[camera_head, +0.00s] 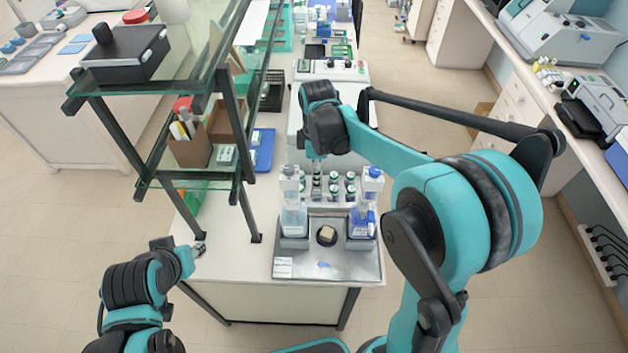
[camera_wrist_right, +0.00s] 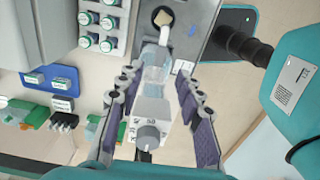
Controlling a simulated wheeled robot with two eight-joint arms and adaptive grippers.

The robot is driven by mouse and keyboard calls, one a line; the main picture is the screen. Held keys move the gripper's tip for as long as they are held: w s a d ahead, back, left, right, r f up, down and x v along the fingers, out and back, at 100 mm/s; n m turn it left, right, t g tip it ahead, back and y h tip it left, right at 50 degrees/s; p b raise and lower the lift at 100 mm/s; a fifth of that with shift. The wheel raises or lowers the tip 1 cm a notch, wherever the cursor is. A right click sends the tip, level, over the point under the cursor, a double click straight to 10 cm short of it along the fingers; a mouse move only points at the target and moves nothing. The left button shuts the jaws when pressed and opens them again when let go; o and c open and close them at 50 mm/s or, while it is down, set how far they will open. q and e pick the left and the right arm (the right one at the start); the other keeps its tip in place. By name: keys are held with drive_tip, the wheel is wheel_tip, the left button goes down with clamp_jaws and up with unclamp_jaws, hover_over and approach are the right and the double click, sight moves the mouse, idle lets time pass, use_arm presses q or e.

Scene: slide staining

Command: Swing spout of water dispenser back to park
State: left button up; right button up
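The water dispenser (camera_head: 293,218) is a clear bottle with pale liquid and a white head, upright at the left of the metal tray (camera_head: 330,265). In the right wrist view, its white head (camera_wrist_right: 150,125) lies between the two spread fingers of my right gripper (camera_wrist_right: 155,95). The fingers are open, with visible gaps; contact cannot be told. A white piece (camera_wrist_right: 165,32), perhaps the spout, shows beyond the bottle near a dark round holder with a beige block. In the head view the right fingertips are mostly hidden by my wrist. My left gripper (camera_head: 199,246) is low at the left, its fingers too small to read.
A second dispenser with blue liquid (camera_head: 362,220) stands at the tray's right. The dark holder (camera_head: 327,235) sits between the bottles. Several small capped bottles (camera_head: 333,187) stand behind. A glass-shelved rack (camera_head: 240,150) rises at the left.

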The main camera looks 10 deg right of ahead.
sight(316, 192)
wheel_tip(316, 192, down, 7)
drive_tip(key=shift+f, duration=0.1)
idle(0.3)
clamp_jaws()
